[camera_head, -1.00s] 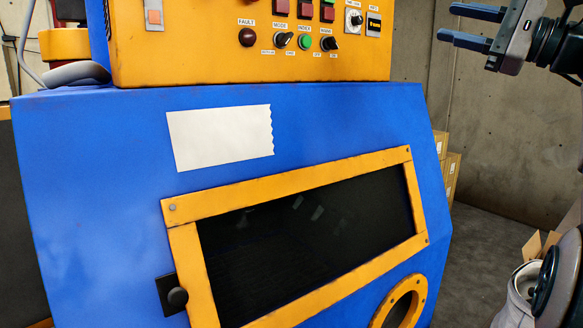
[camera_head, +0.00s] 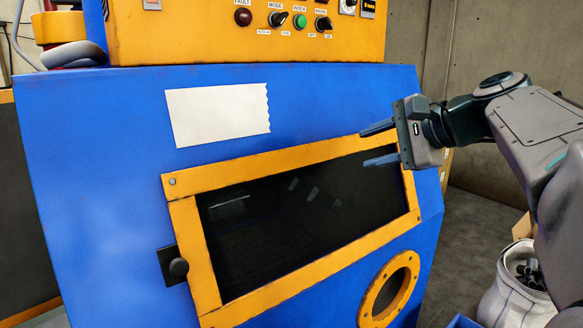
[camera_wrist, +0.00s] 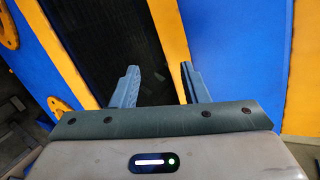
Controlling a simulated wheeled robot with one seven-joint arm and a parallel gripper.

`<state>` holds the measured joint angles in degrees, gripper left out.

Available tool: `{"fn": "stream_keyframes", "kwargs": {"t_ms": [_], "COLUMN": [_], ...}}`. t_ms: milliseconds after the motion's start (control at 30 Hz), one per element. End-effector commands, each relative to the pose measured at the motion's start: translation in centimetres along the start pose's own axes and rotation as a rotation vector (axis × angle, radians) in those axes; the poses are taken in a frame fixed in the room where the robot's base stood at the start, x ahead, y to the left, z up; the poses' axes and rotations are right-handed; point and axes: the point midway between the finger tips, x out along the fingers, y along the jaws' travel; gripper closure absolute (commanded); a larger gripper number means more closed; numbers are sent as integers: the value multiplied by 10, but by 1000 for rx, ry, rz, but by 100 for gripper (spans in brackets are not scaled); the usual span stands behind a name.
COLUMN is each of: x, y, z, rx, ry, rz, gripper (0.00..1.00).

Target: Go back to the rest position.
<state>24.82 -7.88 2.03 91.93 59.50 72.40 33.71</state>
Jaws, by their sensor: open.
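My gripper (camera_head: 379,143) is open and empty, at the right in the head view, in front of the upper right part of the machine's window frame. Its two blue fingers point left and stand apart, one above the other. In the wrist view my gripper (camera_wrist: 160,84) shows both fingers spread with nothing between them, the dark window and yellow frame behind. The blue machine (camera_head: 330,100) fills the middle of the head view. I cannot tell how far the fingers are from its front.
A pale bag (camera_head: 512,300) with dark items stands at the lower right.

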Motion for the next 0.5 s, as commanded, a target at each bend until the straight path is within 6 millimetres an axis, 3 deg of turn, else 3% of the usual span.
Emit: {"fn": "stream_keyframes", "kwargs": {"t_ms": [33, 200, 400, 500], "x": [12, 31, 28, 21], "y": [32, 138, 259, 308], "z": [9, 25, 36, 38], "rx": [-60, -316, -692, -874], "ry": [22, 84, 79, 50], "rz": [77, 346, 649, 771], "gripper": [59, 59, 59, 59]}}
